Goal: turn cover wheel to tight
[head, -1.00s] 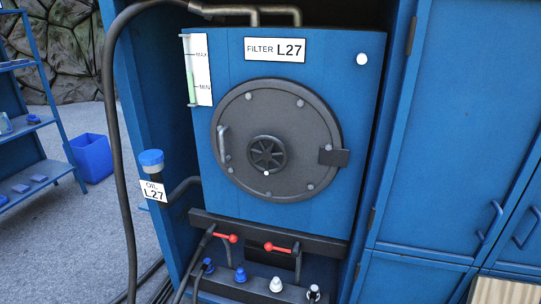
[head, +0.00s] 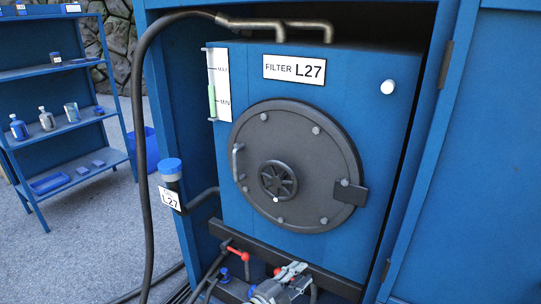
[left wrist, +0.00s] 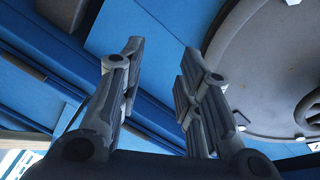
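The round dark grey cover (head: 297,165) is closed on the front of the blue filter box marked L27. My left gripper (head: 292,272) is below the cover, in front of the lower bar and apart from the wheel. In the left wrist view its two fingers (left wrist: 158,95) are spread with nothing between them. The wheel's rim (left wrist: 308,112) shows at the right edge there. My right gripper is not in view.
A red valve handle (head: 238,254) is just left of my left gripper. The cover has a side handle (head: 237,162) and a latch block (head: 350,192). An oil filler with blue cap (head: 170,168) and a black hose (head: 146,150) stand at left. Shelves (head: 70,130) are farther left.

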